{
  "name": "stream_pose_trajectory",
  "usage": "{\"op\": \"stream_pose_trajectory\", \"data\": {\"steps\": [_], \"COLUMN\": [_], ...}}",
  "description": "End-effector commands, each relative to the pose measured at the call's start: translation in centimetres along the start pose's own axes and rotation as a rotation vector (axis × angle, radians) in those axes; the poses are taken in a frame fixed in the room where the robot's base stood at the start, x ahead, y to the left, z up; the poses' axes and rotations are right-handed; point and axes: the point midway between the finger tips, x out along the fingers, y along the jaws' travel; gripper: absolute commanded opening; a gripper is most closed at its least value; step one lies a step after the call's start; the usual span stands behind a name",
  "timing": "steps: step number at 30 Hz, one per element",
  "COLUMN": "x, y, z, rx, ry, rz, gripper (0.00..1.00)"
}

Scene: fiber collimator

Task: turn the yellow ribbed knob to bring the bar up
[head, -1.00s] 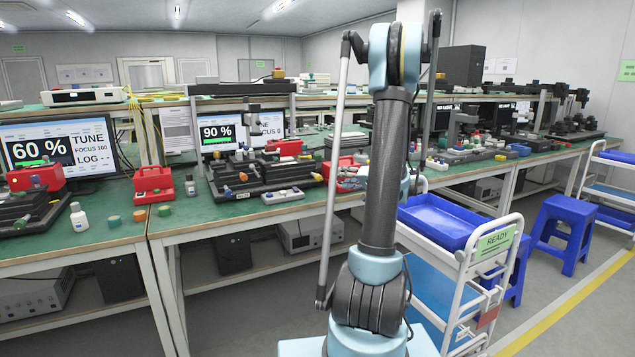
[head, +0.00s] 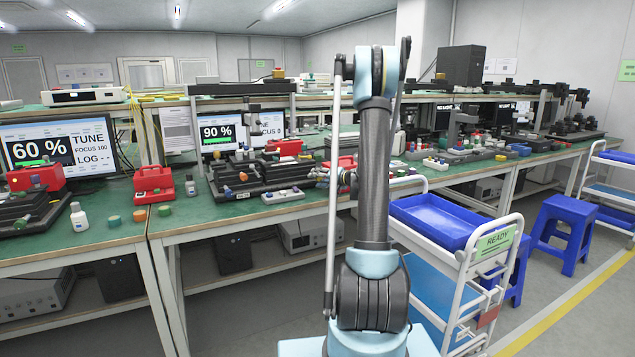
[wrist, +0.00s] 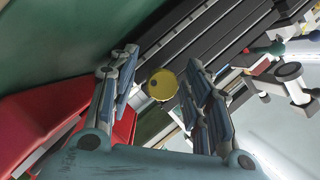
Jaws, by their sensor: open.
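The yellow knob (wrist: 163,85) shows in the wrist view at the end of a dark stage with parallel rails. My gripper (wrist: 161,66) is open, with one finger on each side of the knob. I cannot tell whether either finger touches it; its ribs are too small to make out. In the head view my gripper (head: 338,178) is at the bench's front edge, right of the dark stage (head: 235,178), and I cannot make out the knob there. The screen (head: 228,130) behind that stage reads 90 % and FOCUS 0, with a green bar low on it.
A red case (wrist: 40,120) lies left of my fingers in the wrist view. Small posts and a grey-white fitting (wrist: 290,75) stand to the right. Another screen (head: 60,148) at left reads 60 % and FOCUS 100. A white cart (head: 455,255) with blue trays stands right of my arm.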

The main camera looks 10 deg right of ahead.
Motion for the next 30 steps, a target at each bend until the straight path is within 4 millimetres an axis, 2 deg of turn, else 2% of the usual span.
{"op": "stream_pose_trajectory", "data": {"steps": [11,12,17,18,30], "x": [0.59,0.58,0.57,0.57,0.54], "y": [-0.04,-0.04,-0.03,-0.02,0.08], "z": [0.04,0.04,0.03,0.03,-0.04], "rx": [0.000,0.000,0.000,0.000,-0.073], "ry": [-0.001,-0.001,-0.001,-0.001,0.001], "rz": [-0.001,0.000,0.000,0.000,0.031], "gripper": [0.45,0.40,0.04,0.00,0.00]}}
